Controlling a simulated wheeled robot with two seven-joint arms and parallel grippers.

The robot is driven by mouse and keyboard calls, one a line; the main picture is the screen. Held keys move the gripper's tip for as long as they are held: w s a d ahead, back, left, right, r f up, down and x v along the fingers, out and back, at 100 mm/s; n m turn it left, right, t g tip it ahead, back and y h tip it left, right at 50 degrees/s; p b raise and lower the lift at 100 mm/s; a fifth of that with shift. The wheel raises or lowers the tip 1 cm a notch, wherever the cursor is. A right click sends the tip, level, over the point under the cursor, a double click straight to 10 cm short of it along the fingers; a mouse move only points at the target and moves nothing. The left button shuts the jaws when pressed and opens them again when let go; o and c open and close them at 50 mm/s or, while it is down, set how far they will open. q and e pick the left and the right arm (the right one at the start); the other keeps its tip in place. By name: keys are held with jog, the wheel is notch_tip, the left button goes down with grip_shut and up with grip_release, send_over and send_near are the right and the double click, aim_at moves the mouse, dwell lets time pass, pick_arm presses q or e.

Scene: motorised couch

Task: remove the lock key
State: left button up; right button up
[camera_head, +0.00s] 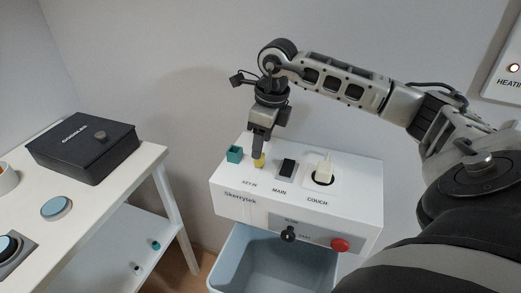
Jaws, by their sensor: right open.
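A yellow piece, which looks like the lock key (260,161), stands on top of the white control box (232,178) by the "KEY IN" label. My right gripper (258,155) comes down from above, with its fingertips at the yellow piece and partly hiding it. The jaws are open. I cannot tell whether the fingers touch the key. My left gripper is not in view.
Left of the key is a teal block (234,154); right are a black MAIN switch (287,168) and a white plug (325,171). The box front has a black knob (289,234) and red button (340,245). A blue bin (232,262) sits below. A white table (105,195) holds a black box (85,146).

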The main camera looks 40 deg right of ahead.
jog(key=f, duration=0.3)
jog(key=shift+w+a+f, duration=0.1)
jog(key=shift+w, duration=0.1)
jog(key=shift+w+f, duration=0.1)
jog(key=shift+f, duration=0.15)
jog(key=c, duration=1)
jog(key=shift+o, duration=0.8)
jog(key=shift+c, duration=1.2)
jog(key=shift+r, duration=0.1)
jog(key=shift+r, duration=0.1)
jog(key=shift+r+p, duration=0.6)
jog(key=shift+r, duration=0.05)
